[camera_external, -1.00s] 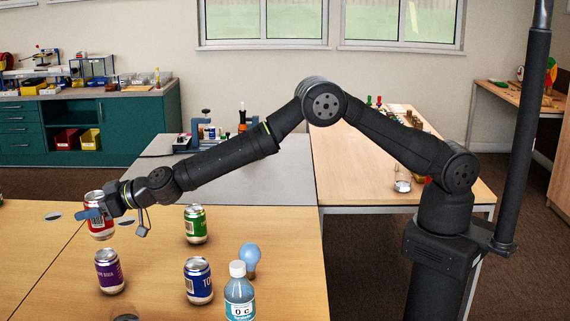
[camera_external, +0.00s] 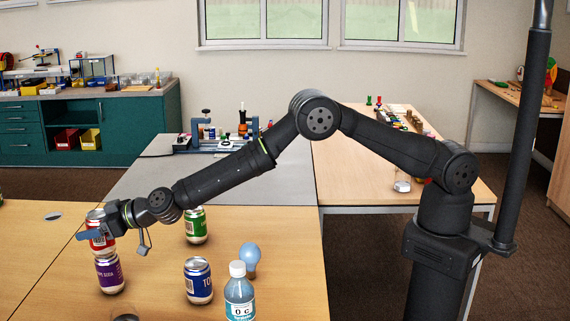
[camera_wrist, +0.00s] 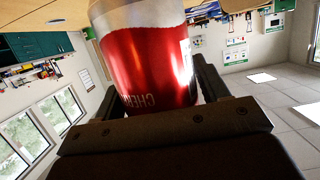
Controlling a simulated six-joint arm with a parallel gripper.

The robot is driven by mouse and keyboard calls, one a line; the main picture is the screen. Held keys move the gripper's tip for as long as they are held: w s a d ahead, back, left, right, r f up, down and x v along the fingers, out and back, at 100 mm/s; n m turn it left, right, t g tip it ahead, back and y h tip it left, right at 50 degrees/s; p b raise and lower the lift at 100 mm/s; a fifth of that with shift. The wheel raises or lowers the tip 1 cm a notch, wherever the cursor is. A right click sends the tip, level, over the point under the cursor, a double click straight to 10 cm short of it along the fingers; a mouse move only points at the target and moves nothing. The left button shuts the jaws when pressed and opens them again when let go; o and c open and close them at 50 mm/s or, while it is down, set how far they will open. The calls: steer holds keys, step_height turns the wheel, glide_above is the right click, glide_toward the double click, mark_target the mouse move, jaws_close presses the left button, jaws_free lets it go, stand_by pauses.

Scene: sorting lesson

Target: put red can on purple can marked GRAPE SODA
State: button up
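The red can (camera_external: 98,243) is between the fingers of my gripper (camera_external: 92,235). It stands upright right at the top of the purple can (camera_external: 109,274); from this side I cannot tell whether the two touch. In the wrist view the red can (camera_wrist: 150,62) fills the space between my gripper's fingers (camera_wrist: 158,95), with part of its lettering showing. The purple can stands upright on the wooden table, its top hidden behind the red can.
A green can (camera_external: 196,226) stands right of my gripper. The table (camera_external: 50,265) is clear left of the purple can.

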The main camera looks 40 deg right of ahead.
steer(key=shift+o, duration=0.9)
steer(key=shift+r, duration=0.1)
steer(key=shift+r, duration=0.15)
steer(key=v, duration=1.2)
steer(key=x, duration=1.2)
steer(key=shift+f, duration=0.2)
